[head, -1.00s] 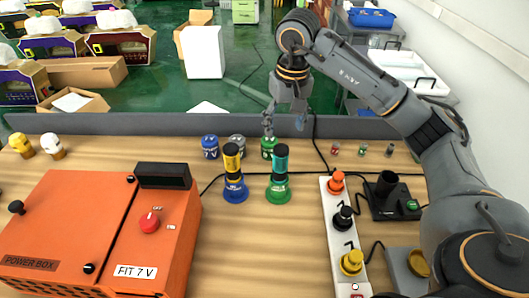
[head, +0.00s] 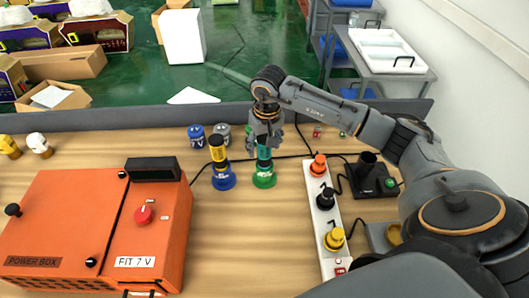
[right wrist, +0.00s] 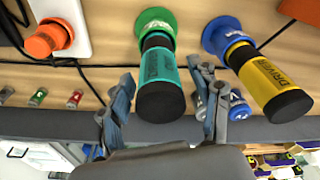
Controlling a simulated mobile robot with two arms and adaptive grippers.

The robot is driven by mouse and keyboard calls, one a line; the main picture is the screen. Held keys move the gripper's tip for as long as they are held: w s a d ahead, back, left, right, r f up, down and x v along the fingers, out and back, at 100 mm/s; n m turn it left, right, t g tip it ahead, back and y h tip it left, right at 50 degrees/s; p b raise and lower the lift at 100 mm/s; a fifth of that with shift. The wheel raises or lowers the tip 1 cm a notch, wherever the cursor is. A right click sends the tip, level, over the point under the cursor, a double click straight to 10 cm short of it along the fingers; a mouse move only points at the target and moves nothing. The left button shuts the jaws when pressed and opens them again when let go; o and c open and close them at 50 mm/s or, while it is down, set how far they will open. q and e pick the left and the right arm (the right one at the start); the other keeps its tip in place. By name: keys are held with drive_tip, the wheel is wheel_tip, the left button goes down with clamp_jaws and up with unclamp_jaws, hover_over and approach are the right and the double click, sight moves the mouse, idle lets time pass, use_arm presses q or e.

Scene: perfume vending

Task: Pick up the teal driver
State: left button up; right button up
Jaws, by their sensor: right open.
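The teal driver (head: 264,156) stands upright in a green base (head: 264,178) on the table. Its top is partly hidden by my right gripper (head: 265,142) in the head view. In the right wrist view the teal driver (right wrist: 159,85) shows between the open fingers of my right gripper (right wrist: 160,125), with its dark end toward the palm. The fingers stand on either side of it and do not look closed on it. A yellow driver (head: 217,152) stands in a blue base (head: 223,178) just left of it. My left gripper is not in view.
An orange power box (head: 80,225) fills the left front. A white strip (head: 322,215) with orange, black and yellow plugs lies to the right. Blue and grey cans (head: 196,134) stand behind the drivers, near the grey back ledge (head: 120,122).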

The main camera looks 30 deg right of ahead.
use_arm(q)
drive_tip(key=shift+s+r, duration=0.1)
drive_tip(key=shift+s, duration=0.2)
use_arm(e)
drive_tip(key=shift+w+f, duration=0.1)
drive_tip(key=shift+f, duration=0.35)
drive_tip(key=shift+c, duration=0.4)
drive_tip(key=shift+r, duration=0.1)
drive_tip(key=c, duration=1.2)
drive_tip(key=shift+o, duration=0.2)
wheel_tip(320, 180, up, 9)
drive_tip(key=b, duration=0.3)
drive_tip(key=shift+r, duration=0.5)
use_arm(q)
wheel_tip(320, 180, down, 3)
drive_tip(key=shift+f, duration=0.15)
